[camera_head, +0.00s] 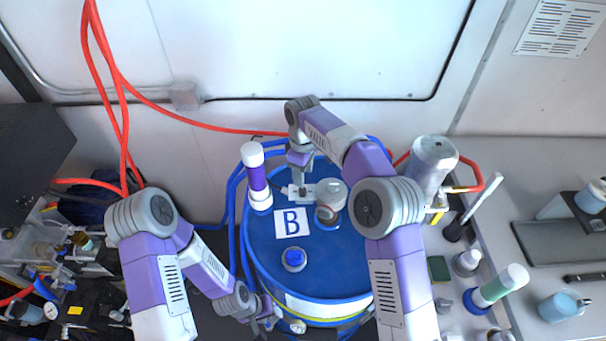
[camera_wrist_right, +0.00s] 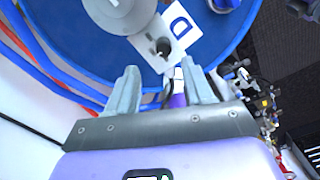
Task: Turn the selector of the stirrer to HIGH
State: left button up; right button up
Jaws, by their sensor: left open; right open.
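The stirrer's grey motor housing (camera_head: 331,196) stands on the blue drum lid. Beside it a small pale plate (camera_head: 308,191) carries the selector, a dark knob (camera_wrist_right: 163,47) that shows clearly in the right wrist view. Its markings are too small to read. My right gripper (camera_head: 298,180) points down at the plate from behind and partly hides it. In the right wrist view its two fingers (camera_wrist_right: 163,88) are apart, with the knob beyond their tips and not between them. My left gripper (camera_head: 268,316) is open and low at the drum's front left edge.
A grey canister (camera_head: 432,165) stands right of my right arm.

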aim_at(303, 190)
jog(key=f, duration=0.4)
jog(key=s+f, duration=0.1)
jog(key=f, duration=0.1)
jog(key=shift+f, duration=0.4)
jog(key=shift+w, duration=0.1)
grip_shut()
